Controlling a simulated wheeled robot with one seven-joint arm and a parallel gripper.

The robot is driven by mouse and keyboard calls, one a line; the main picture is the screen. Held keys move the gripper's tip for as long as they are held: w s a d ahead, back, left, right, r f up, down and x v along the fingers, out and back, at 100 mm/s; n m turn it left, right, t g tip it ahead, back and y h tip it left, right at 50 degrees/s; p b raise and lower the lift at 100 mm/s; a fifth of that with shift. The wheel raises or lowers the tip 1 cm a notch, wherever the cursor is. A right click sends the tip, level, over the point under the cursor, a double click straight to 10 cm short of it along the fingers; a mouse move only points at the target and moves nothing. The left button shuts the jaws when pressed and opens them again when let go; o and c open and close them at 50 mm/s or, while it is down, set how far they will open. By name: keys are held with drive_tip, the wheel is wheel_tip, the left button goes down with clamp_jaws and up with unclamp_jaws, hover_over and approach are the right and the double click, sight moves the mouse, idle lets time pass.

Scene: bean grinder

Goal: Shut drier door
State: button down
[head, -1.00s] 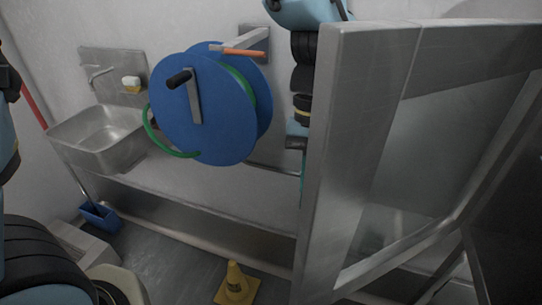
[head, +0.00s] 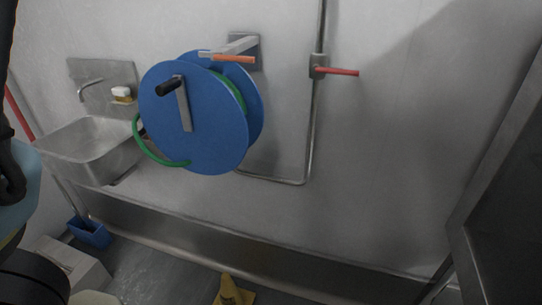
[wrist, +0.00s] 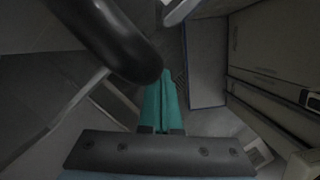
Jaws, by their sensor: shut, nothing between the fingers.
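My gripper (wrist: 162,105) shows in the wrist view as two teal fingers, shut together and empty. A thick black rounded bar (wrist: 115,40) crosses the wrist view beside and above the fingers. I cannot tell what it belongs to, or whether the gripper touches it. In the head view, a dark steel panel (head: 505,190) with a lighter edge stands at the right border. It seems to be part of the drier, but I cannot tell whether it is the door or the body. My gripper is outside the head view.
A blue hose reel (head: 195,115) with green hose hangs on the wall, right of a steel sink (head: 92,150). A red-handled valve (head: 320,66) sits on a wall pipe. A yellow cone (head: 232,290) and a blue bin (head: 90,232) stand low down.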

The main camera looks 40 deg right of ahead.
drive_tip(key=s, duration=0.1)
drive_tip(key=s+d, duration=0.1)
drive_tip(key=s, duration=0.1)
drive_tip(key=shift+d, duration=0.25)
